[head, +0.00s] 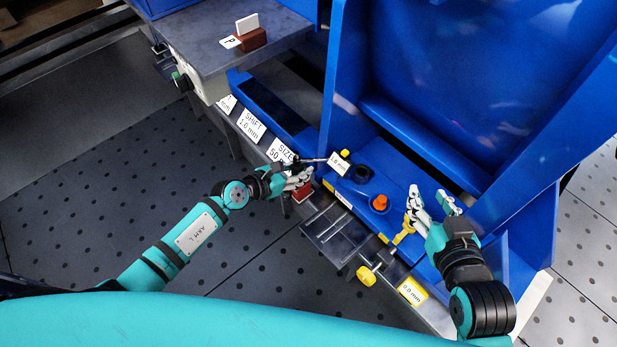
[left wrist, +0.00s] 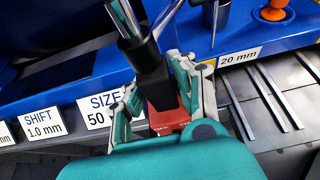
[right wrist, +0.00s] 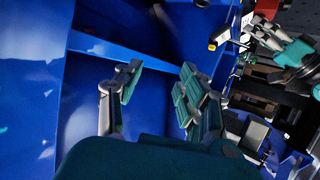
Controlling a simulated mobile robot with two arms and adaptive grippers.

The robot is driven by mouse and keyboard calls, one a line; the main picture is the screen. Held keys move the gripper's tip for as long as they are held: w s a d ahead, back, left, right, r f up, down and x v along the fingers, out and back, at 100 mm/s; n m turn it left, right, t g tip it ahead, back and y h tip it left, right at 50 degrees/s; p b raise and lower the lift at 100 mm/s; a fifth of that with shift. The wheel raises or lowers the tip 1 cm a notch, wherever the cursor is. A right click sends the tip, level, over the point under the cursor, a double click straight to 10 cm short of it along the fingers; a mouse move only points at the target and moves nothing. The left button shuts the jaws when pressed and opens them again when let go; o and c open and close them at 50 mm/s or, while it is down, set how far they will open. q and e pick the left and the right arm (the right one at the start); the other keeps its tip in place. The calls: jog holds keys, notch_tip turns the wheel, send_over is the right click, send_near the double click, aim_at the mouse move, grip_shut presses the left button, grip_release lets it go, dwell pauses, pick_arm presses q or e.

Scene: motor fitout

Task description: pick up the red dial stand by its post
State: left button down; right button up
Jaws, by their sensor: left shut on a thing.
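The red dial stand's base (head: 303,192) is at the front edge of the blue machine in the head view. The base also shows low between the fingers in the left wrist view (left wrist: 168,120), with a dark post (left wrist: 149,62) and metal rods rising from it. My left gripper (head: 291,182) is shut on the stand's post, just above the red base. The fingers hide part of the post, and I cannot tell whether the base touches a surface. My right gripper (head: 431,196) is open and empty above the blue bed; it also shows open in the right wrist view (right wrist: 158,82).
Labels SHIFT (head: 251,125) and SIZE (head: 281,152) line the front ledge. An orange knob (head: 380,202) and a yellow knob (head: 366,276) stand to the right. A dark slotted plate (head: 335,232) lies in front. A brown-red block (head: 251,40) sits on the grey top.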

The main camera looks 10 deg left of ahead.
dwell(0.4)
pick_arm(q)
jog(key=shift+w+r, duration=0.15)
jog(key=shift+r, duration=0.05)
pick_arm(e)
jog(key=shift+f, duration=0.1)
pick_arm(q)
jog(key=shift+r, duration=0.15)
jog(key=shift+r+p, duration=0.3)
jog(key=shift+p, duration=0.25)
jog(key=shift+r+p, duration=0.35)
jog(key=shift+r, duration=0.15)
pick_arm(e)
jog(key=s+d+f+g+h, duration=0.1)
jog(key=s+d+f+g, duration=0.2)
jog(key=s+f+g, duration=0.2)
jog(key=shift+s+f+g+h, duration=0.35)
jog(key=shift+s+f, duration=0.45)
jog(key=shift+s, duration=0.3)
dwell(0.3)
